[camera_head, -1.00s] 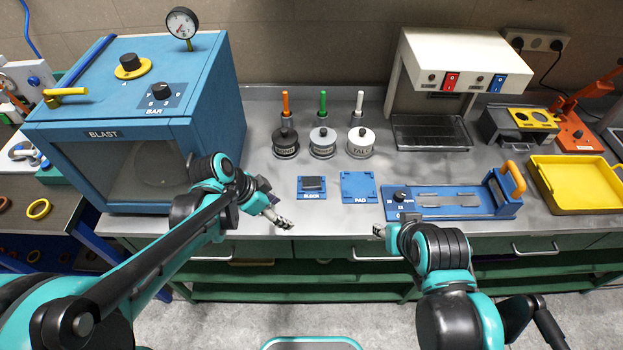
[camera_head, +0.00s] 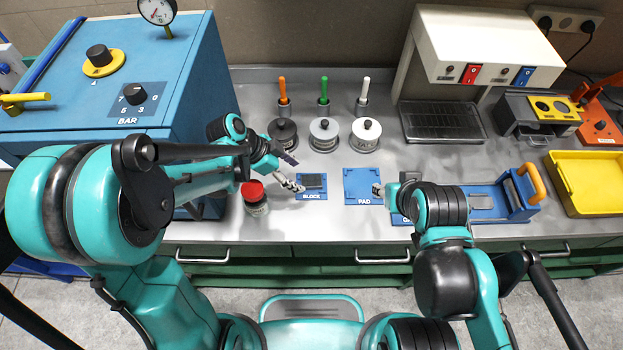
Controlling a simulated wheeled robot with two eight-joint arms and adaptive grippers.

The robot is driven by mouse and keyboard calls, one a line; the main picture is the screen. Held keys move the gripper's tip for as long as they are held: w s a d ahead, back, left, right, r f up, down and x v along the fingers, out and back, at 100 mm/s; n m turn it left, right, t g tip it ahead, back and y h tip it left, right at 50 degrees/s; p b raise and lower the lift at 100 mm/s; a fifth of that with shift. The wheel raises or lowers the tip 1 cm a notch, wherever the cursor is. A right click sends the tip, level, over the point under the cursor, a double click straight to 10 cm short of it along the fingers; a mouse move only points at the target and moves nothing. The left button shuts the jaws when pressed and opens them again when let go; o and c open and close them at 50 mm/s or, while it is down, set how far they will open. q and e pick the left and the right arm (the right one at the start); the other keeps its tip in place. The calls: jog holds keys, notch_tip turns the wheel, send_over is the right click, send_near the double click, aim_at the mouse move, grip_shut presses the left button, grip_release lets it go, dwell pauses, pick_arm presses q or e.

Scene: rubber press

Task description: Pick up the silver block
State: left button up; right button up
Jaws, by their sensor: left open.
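The silver block (camera_head: 314,181), dark grey in this light, lies on the blue mat marked BLOCK (camera_head: 311,195) on the steel bench. My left gripper (camera_head: 295,186) is open and empty, just left of the block at the mat's left edge. Whether its fingertips touch the mat or hover above it is unclear. My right gripper (camera_head: 379,190) is at the right edge of the blue PAD mat (camera_head: 357,186). Its fingers are small and mostly hidden by its own wrist.
Lidded pots (camera_head: 324,135) with coloured-handled tools stand behind the mats. The blue blast cabinet (camera_head: 160,95) is at left. A blue fixture (camera_head: 515,208) and a yellow tray (camera_head: 590,175) are at right.

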aim_at(310, 181)
pick_arm(q)
jog(key=b+x, duration=0.1)
jog(key=x, duration=0.4)
jog(key=shift+w+d+b, duration=0.25)
jog(key=shift+d+b, duration=0.1)
jog(key=shift+d, duration=0.05)
grip_shut()
